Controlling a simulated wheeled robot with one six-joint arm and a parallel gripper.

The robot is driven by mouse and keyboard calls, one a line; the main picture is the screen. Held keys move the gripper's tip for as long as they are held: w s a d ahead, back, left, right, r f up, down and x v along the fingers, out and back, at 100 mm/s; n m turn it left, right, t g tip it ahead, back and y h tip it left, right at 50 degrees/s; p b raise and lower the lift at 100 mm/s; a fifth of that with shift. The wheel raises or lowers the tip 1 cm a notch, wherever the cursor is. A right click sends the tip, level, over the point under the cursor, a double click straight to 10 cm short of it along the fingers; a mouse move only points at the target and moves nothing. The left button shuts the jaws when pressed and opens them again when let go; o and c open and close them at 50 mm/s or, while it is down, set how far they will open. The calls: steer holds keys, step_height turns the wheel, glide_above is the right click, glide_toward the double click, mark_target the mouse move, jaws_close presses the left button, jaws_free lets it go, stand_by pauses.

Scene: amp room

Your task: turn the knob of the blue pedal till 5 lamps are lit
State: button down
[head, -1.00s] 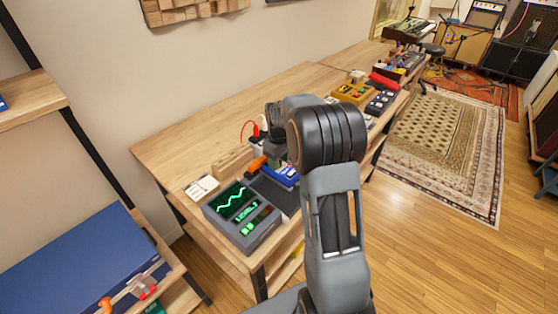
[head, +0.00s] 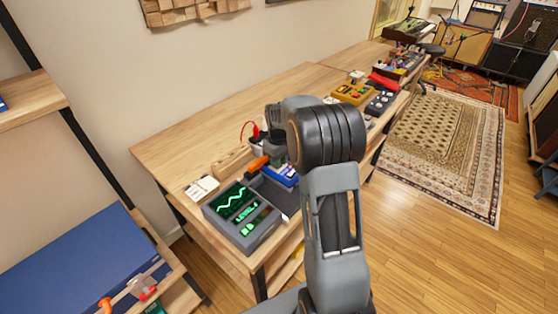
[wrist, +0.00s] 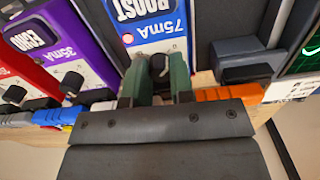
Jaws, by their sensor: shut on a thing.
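The blue pedal (wrist: 150,22), marked BOOST and 75mA, lies ahead of my gripper in the wrist view. It also shows in the head view (head: 284,175), partly behind my arm. My gripper (wrist: 158,72) has its two green-lined fingers shut on the pedal's dark knob (wrist: 158,64), one on each side; the fingers hide part of it. A grey meter box (head: 262,236) stands in front of the pedal in the head view, with a green wave, a LEVEL readout and a few green lit blocks below. The blocks are too small to count surely.
A purple ECHO pedal (wrist: 62,40) and a red pedal (wrist: 20,75) stand left of the blue one in the wrist view. Orange (wrist: 215,93) and blue plugs lie near my gripper. The bench's back part (head: 215,125) is clear.

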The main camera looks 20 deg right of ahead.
steer(key=m, duration=0.3)
steer(key=shift+m, duration=0.4)
steer(key=c, duration=1)
jaws_free()
